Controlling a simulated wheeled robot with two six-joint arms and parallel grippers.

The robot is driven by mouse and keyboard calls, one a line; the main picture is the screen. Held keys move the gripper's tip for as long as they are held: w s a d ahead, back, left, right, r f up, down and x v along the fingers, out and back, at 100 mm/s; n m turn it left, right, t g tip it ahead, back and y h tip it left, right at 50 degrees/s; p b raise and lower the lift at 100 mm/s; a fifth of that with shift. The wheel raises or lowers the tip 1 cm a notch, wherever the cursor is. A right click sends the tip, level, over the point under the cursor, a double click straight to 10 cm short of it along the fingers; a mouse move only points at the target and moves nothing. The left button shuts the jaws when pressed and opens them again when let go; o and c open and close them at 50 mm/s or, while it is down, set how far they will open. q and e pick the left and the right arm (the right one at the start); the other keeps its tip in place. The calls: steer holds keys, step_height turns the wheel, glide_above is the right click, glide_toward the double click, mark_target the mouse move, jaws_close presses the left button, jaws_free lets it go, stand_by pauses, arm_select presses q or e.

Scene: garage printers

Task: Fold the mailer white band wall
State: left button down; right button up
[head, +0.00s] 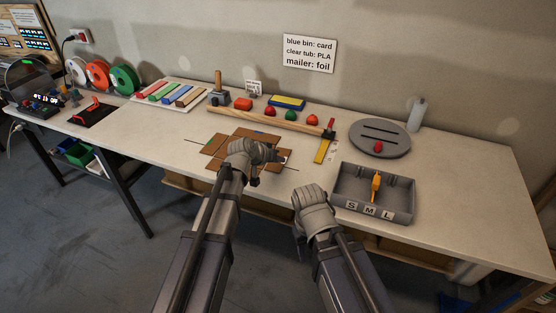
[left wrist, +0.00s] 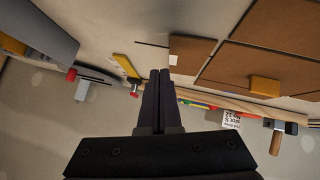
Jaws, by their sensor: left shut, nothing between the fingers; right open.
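The brown cardboard mailer (head: 214,146) lies spread flat on the table, with panels around a middle. My left arm hides part of it. In the left wrist view its brown panels (left wrist: 262,60) fill the upper right, and a small white patch (left wrist: 172,60) shows at the edge of one panel. My left gripper (head: 279,156) is shut and empty over the mailer's right side; its closed fingers (left wrist: 160,74) show near the white patch. I cannot tell whether they touch the mailer. My right gripper (head: 297,230) is open, low at the table's front edge, apart from the mailer.
A grey tray marked S M L (head: 345,192) stands right of the mailer with an orange tool in it. The table's right end is clear.

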arm_select(q)
steer(key=d+r+p+v, duration=0.1)
steer(key=d+p+v, duration=0.1)
steer(key=p+v, duration=0.6)
steer(key=v, duration=0.3)
steer(key=shift+r, duration=0.35)
steer(key=s+f+m+g+y, duration=0.1)
steer(key=s+f+g+y, duration=0.2)
steer(key=s, duration=0.8)
steer(key=s+f+g+y, duration=0.3)
steer(key=s+f+g, duration=0.1)
steer(key=s, duration=0.8)
steer(key=shift+d+m+g+y, duration=0.3)
steer(key=shift+d+m+g, duration=0.1)
steer(key=shift+g, duration=0.2)
